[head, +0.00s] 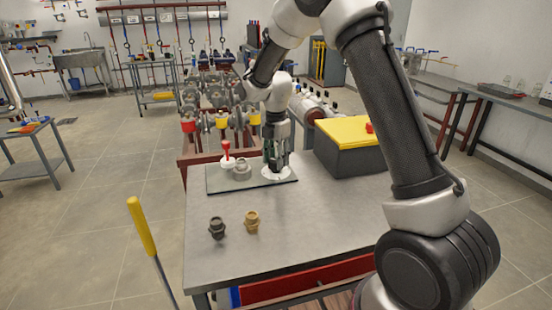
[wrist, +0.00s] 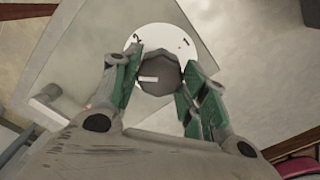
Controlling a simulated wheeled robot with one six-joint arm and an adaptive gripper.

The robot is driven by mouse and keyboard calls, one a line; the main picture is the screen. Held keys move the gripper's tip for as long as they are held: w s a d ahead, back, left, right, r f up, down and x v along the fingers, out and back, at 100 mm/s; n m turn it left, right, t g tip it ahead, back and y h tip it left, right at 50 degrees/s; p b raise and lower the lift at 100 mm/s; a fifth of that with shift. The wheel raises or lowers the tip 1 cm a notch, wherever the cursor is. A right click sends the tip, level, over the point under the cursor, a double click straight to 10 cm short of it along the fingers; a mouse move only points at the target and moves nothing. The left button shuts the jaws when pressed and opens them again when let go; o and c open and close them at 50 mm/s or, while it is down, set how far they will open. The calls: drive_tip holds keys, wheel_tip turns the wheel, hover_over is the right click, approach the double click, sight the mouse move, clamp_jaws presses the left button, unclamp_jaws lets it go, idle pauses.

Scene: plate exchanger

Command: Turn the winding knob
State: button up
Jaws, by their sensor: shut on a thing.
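The winding knob (wrist: 158,79) is a dark grey knob with a pale mark on top. It sits on a round white dial (wrist: 150,31) with small black markings. My gripper (wrist: 160,82) is around the knob in the wrist view, with its green-padded fingers shut on the knob's two sides. In the head view my gripper (head: 276,158) points down over the white dial (head: 276,173) on the right part of a dark plate. The knob is hidden behind the fingers there.
On the same plate (head: 215,183) stand a red-topped lever (head: 226,149) and a grey fitting (head: 241,171). A grey box with a yellow top (head: 347,130) and red button stands right. Dark (head: 217,228) and brass (head: 252,222) fittings stand in front. The table's front right is clear.

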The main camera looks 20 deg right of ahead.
drive_tip(key=n, duration=0.4)
drive_tip(key=shift+n, duration=0.3)
drive_tip(key=n, duration=0.4)
drive_tip(key=shift+n, duration=0.3)
drive_tip(key=shift+r, duration=0.1)
drive_tip(key=o, duration=1)
wheel_tip(320, 180, up, 12)
drive_tip(key=shift+f, duration=0.1)
